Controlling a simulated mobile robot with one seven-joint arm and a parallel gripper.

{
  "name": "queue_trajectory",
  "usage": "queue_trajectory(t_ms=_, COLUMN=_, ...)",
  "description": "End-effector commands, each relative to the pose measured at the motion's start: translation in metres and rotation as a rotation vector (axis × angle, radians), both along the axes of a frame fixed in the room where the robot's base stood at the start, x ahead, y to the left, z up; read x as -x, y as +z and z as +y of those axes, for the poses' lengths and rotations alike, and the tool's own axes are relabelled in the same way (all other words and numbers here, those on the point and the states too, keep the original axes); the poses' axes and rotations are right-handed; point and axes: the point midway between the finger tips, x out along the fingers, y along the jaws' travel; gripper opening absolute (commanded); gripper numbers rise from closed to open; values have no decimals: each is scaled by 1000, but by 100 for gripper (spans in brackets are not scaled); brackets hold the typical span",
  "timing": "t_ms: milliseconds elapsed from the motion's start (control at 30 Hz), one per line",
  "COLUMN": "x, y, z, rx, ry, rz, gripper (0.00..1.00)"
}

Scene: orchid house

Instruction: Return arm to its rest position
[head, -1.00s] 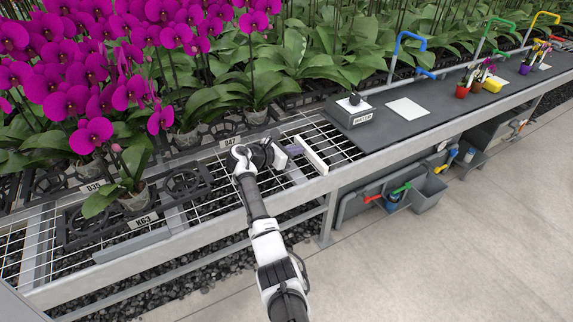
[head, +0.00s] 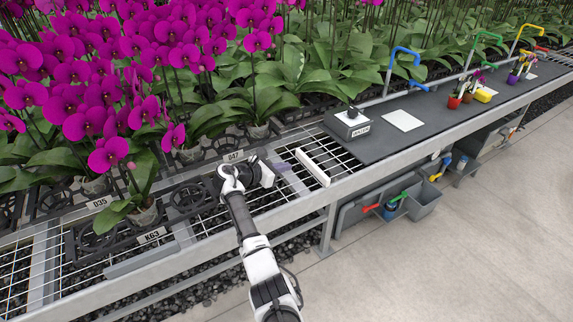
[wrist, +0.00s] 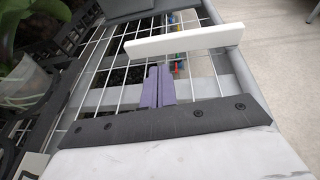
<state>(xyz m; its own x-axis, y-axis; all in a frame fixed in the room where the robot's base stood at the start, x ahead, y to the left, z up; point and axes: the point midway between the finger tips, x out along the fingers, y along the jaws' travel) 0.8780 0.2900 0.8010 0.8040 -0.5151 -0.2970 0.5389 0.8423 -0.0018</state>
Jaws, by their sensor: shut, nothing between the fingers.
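My arm reaches from the bottom of the head view to the wire-grid bench (head: 215,218). My gripper (head: 284,167) is over the grid, left of a white bar (head: 312,167). In the wrist view, the purple fingers of my gripper (wrist: 157,84) are together, with nothing between them. The white bar (wrist: 185,40) lies across the grid beyond the fingertips, and a gap shows between them. No object is held.
Potted magenta orchids (head: 110,155) and black pot trays (head: 92,239) stand left of my gripper. A dark worktop (head: 430,118) with a grey labelled box (head: 350,122) lies to the right. The concrete floor (head: 430,260) in front is clear.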

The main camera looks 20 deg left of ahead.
Motion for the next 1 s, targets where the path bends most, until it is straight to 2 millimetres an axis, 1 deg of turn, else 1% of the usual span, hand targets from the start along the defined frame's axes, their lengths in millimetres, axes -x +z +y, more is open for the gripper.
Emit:
queue_trajectory(t_ms=33, x=11, y=0, z=11, rx=-3, ry=8, rz=-3, gripper=0)
queue_trajectory(t_ms=100, x=24, y=5, z=21, rx=-3, ry=8, rz=-3, gripper=0)
queue_trajectory(t_ms=300, x=51, y=17, z=43, rx=-2, ry=6, rz=-2, gripper=0)
queue_trajectory(t_ms=500, x=64, y=23, z=52, rx=-1, ry=4, rz=-1, gripper=0)
queue_trajectory(t_ms=667, x=65, y=24, z=53, rx=0, ry=4, rz=0, gripper=0)
queue_trajectory(t_ms=767, x=59, y=23, z=43, rx=-88, ry=-12, rz=-16, gripper=0)
queue_trajectory(t_ms=833, x=51, y=23, z=27, rx=-232, ry=-41, rz=-47, gripper=0)
queue_trajectory(t_ms=867, x=47, y=24, z=19, rx=-317, ry=-57, rz=-65, gripper=0)
queue_trajectory(t_ms=967, x=32, y=31, z=-17, rx=-663, ry=-140, rz=-152, gripper=0)
queue_trajectory(t_ms=1000, x=27, y=36, z=-34, rx=-816, ry=-180, rz=-196, gripper=0)
